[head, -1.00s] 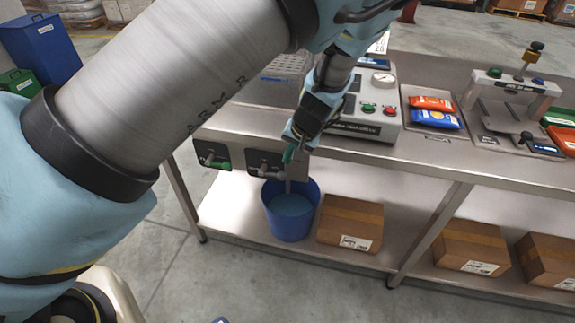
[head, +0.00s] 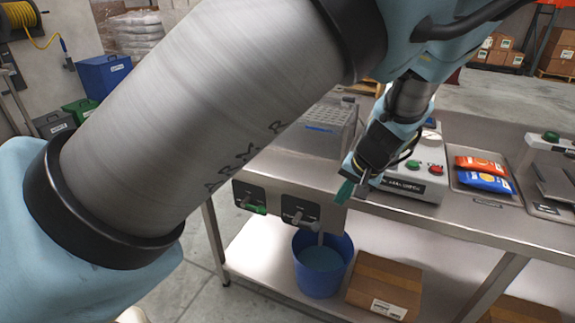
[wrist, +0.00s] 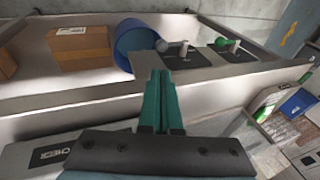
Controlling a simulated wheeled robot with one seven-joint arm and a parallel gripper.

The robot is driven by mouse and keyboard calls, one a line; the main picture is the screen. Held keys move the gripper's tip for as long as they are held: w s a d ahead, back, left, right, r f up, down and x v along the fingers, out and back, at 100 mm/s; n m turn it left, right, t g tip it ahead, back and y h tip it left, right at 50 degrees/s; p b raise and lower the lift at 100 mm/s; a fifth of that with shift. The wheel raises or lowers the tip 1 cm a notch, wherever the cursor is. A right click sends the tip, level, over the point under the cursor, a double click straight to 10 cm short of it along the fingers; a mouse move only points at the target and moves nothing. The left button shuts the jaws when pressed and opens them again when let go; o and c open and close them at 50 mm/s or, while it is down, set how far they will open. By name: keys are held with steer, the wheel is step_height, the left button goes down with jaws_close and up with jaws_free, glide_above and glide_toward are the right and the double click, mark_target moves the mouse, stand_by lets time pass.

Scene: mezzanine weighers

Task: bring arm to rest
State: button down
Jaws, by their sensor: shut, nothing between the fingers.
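My arm crosses the head view from the lower left to the upper right. My gripper (head: 345,192) has green fingers and hangs just in front of the steel bench's front edge, above and to the right of the valve panels. In the wrist view my gripper (wrist: 160,75) shows its two green fingers pressed side by side, with nothing between them. The steel bench (head: 440,212) lies behind and beneath it. The fingers look clear of the valve panel, though the exact gap is hard to judge.
A valve panel with a grey handle (head: 300,212) and one with a green handle (head: 250,197) sit on the bench front. A blue bucket (head: 338,278) holding blue liquid and a cardboard box (head: 385,283) stand on the lower shelf. A grey control box (head: 415,188) and snack packets (head: 483,181) are on top.

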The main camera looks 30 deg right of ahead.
steer(key=w+a+r+n+g, duration=0.2)
steer(key=w+a+n, duration=0.1)
steer(key=w+a, duration=0.65)
steer(key=w+a+r+n+g, duration=0.1)
steer(key=w+a+r+n, duration=0.1)
steer(key=w+a, duration=0.75)
steer(key=s+a+r+n, duration=0.1)
steer(key=a+r+n, duration=0.1)
steer(key=a, duration=0.7)
steer(key=s+a+r+n, duration=0.1)
steer(key=s+a+r, duration=0.1)
steer(key=a, duration=0.8)
steer(key=s+a+r+n, duration=0.2)
steer(key=a, duration=0.7)
steer(key=shift+a+n, duration=0.3)
steer(key=shift+a, duration=0.05)
steer(key=shift+w+r, duration=0.1)
